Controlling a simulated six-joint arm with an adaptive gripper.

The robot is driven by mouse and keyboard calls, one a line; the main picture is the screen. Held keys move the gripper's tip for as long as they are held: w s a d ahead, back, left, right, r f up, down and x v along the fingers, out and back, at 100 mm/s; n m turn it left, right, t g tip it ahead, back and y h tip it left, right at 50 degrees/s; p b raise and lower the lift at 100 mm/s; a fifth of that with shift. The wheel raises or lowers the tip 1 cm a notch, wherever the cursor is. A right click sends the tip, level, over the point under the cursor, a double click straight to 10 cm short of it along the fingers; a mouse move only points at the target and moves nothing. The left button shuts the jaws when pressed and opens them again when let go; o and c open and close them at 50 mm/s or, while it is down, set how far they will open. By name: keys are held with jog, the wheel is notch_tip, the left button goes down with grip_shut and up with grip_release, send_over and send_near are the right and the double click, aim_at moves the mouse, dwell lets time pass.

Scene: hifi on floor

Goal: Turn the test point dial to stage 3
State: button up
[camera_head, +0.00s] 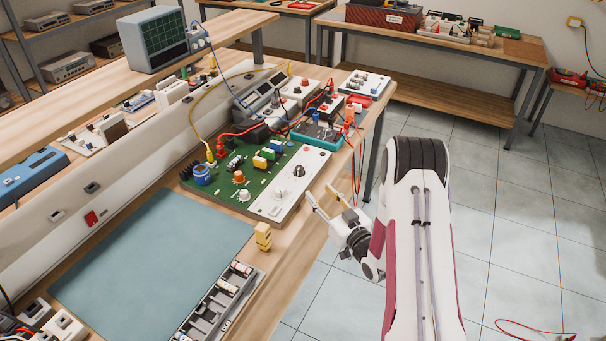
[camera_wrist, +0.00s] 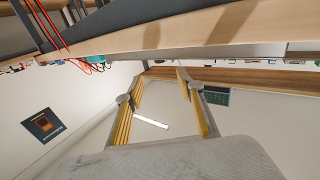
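A green circuit board (camera_head: 227,178) lies on the bench with a white panel (camera_head: 284,190) along its right side. A black knob (camera_head: 299,171) stands on that panel. A white knob (camera_head: 245,195) sits near the board's lower edge. I cannot read the labels or stage marks, so which knob is the test point dial is unclear. My gripper (camera_head: 319,193) is just right of the panel, by the bench edge, apart from both knobs. Its two fingers are spread and empty; they also show open in the wrist view (camera_wrist: 160,76), where no knob is visible.
Red and yellow leads and meters crowd behind the board. The bench edge (camera_wrist: 190,33) crosses the wrist view's top. Floor right of the bench is mostly free.

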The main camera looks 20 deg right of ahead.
aim_at(302, 172)
jog(key=shift+w+a, duration=0.35)
jog(key=shift+w, duration=1.5)
jog(key=shift+w+a, duration=0.4)
jog(key=shift+w, duration=1.4)
jog(key=shift+w+a, duration=0.35)
jog(key=shift+w, duration=1.5)
grip_shut()
